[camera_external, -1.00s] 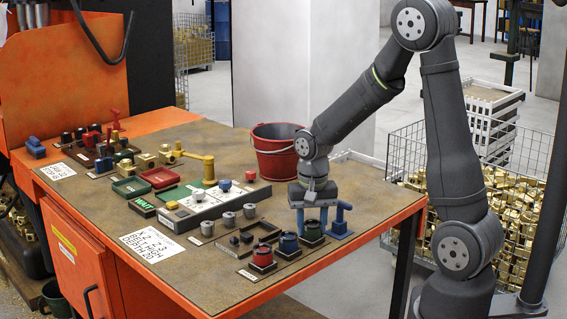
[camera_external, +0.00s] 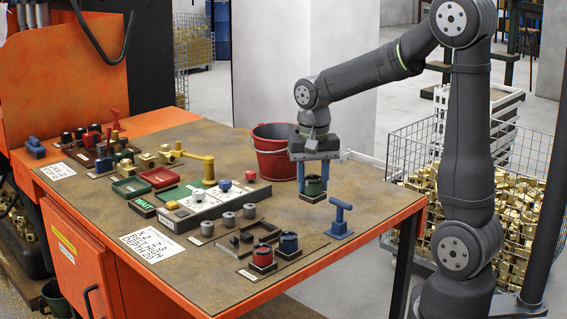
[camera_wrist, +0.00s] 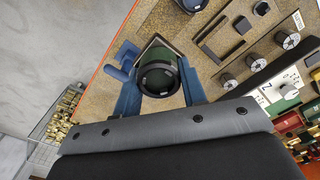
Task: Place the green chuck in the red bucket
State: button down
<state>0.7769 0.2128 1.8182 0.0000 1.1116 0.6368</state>
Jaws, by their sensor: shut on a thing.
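The green chuck (camera_external: 314,186) is a short dark green and black cylinder. My gripper (camera_external: 313,180) points down with its blue fingers shut on the chuck, one on each side. In the wrist view the chuck (camera_wrist: 158,72) sits between the two blue fingers (camera_wrist: 158,85). A dark square base shows at its lower end; I cannot tell how far it is above the table. The red bucket (camera_external: 274,160) stands on the table behind and to the left of my gripper, which partly covers its right side. The bucket's inside is mostly hidden.
A blue T-handled tool (camera_external: 340,220) stands right of the chuck. Red (camera_external: 262,256) and blue (camera_external: 289,243) chucks stand at the front. A control panel (camera_external: 215,203) lies to the left. The table (camera_external: 370,195) is bare at the right.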

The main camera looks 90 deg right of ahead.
jog(key=r, duration=0.8)
jog(key=shift+w+d, duration=0.15)
jog(key=shift+d, duration=0.1)
jog(key=w+d+r, duration=0.2)
jog(key=w+d, duration=0.1)
jog(key=d, duration=0.4)
jog(key=w+d+r, duration=0.2)
jog(key=w+d, duration=0.1)
jog(key=d, duration=0.4)
send_over(284, 151)
jog(key=d, duration=0.6)
notch_tip(284, 151, down, 5)
jog(key=shift+s+f, duration=0.2)
jog(key=shift+f, duration=3.4)
jog(key=shift+s+f, duration=0.15)
jog(key=shift+f, duration=3.4)
jog(key=shift+f, duration=0.1)
jog(key=shift+a+f, duration=0.1)
jog(key=shift+f, duration=0.45)
jog(key=c, duration=1.2)
grip_release()
jog(key=shift+f, duration=0.1)
jog(key=shift+o, duration=0.2)
jog(key=shift+f, duration=0.1)
